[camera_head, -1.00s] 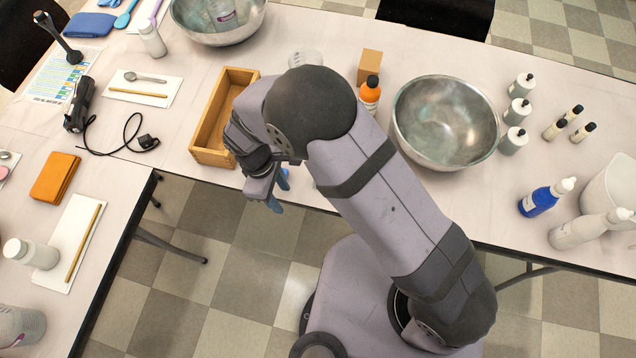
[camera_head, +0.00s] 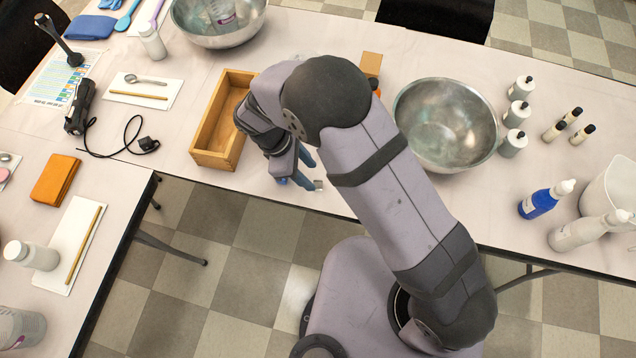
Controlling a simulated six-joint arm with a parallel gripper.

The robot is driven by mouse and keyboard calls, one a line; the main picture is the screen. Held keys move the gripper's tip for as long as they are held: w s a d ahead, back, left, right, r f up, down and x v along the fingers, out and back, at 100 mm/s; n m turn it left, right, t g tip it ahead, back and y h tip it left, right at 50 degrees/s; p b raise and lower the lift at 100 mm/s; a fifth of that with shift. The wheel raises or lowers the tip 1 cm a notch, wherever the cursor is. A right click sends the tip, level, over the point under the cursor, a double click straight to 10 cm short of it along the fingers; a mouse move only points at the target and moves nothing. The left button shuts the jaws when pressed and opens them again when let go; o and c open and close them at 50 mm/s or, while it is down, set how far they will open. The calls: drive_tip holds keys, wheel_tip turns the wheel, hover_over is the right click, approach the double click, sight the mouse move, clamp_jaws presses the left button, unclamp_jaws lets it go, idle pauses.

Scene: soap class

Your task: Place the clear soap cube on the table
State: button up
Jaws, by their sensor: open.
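My gripper (camera_head: 301,178) is open, pointing down over the front edge strip of the far table (camera_head: 345,205), just right of the wooden box. Its blue-grey fingers are partly hidden by my wrist. A small pale grey piece (camera_head: 318,184) shows by the right fingertip. It may be the clear soap cube, but it is too small to tell, and I cannot tell if it touches the finger.
The open wooden box (camera_head: 218,158) is left of my gripper. A large metal bowl (camera_head: 445,122) stands to the right, with several bottles beyond it. The table's front edge is close.

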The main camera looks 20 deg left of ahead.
sight(316, 183)
drive_tip(key=x, duration=0.1)
drive_tip(key=p+x, duration=0.1)
drive_tip(key=x, duration=0.1)
drive_tip(key=shift+s+d+f+p, duration=0.1)
drive_tip(key=shift+s+f+p, duration=0.2)
drive_tip(key=shift+p, duration=0.05)
drive_tip(key=shift+w+d+f, duration=0.1)
drive_tip(key=shift+d+f, duration=0.05)
drive_tip(key=shift+f, duration=0.5)
clamp_jaws()
